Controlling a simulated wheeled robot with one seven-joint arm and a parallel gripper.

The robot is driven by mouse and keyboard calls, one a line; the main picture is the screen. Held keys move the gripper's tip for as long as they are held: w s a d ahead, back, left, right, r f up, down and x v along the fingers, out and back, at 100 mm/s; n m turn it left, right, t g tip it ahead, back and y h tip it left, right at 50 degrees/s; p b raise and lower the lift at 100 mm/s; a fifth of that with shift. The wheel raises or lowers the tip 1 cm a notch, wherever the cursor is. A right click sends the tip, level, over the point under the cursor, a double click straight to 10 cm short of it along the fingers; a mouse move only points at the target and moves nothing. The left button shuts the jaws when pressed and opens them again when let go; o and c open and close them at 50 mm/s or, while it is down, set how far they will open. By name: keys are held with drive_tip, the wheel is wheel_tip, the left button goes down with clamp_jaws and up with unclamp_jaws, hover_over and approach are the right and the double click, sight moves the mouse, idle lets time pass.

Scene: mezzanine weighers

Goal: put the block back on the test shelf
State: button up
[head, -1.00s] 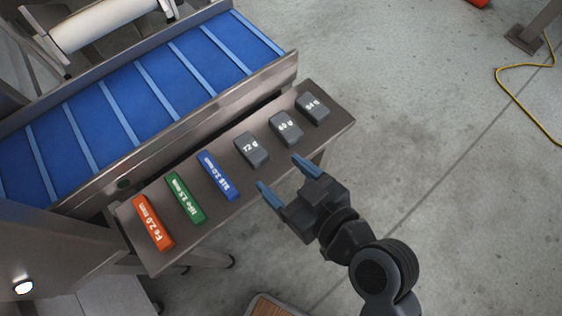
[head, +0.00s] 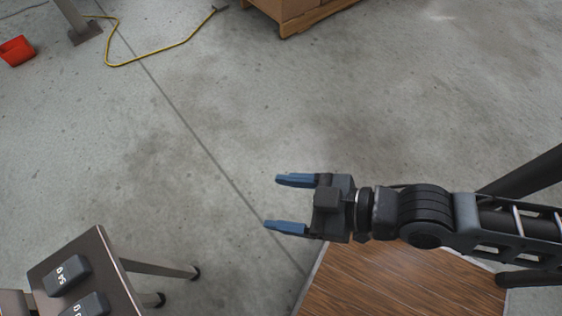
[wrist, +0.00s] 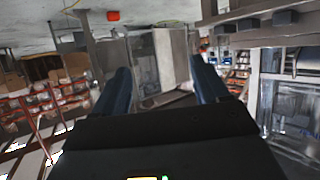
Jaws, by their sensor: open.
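The test shelf (head: 75,258), a narrow grey-brown metal bench, shows only its end at the lower left of the head view. Two dark grey blocks stand on it: one marked like 54 g (head: 68,275) and another (head: 86,305) cut by the frame edge. My gripper (head: 272,203) is open and empty over bare floor, to the right of the shelf and clear of it. In the wrist view, which looks upside down, the shelf and grey blocks (wrist: 285,18) show at the upper right. Which block the task means cannot be told.
A wood-topped surface (head: 385,285) lies below and right of my gripper. A pallet (head: 320,18) with a carton stands at the top. A yellow cable (head: 150,60) and a red bin (head: 17,50) are at the upper left. The middle floor is clear.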

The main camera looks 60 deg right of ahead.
drive_tip(key=s+d+r+m+t+h, duration=0.2)
drive_tip(key=s+d+r+m+h, duration=0.1)
drive_tip(key=s+r, duration=0.5)
drive_tip(key=shift+s+d+r, duration=0.15)
drive_tip(key=shift+d+r, duration=0.2)
drive_tip(key=shift+d, duration=0.1)
drive_tip(key=shift+r+p, duration=1)
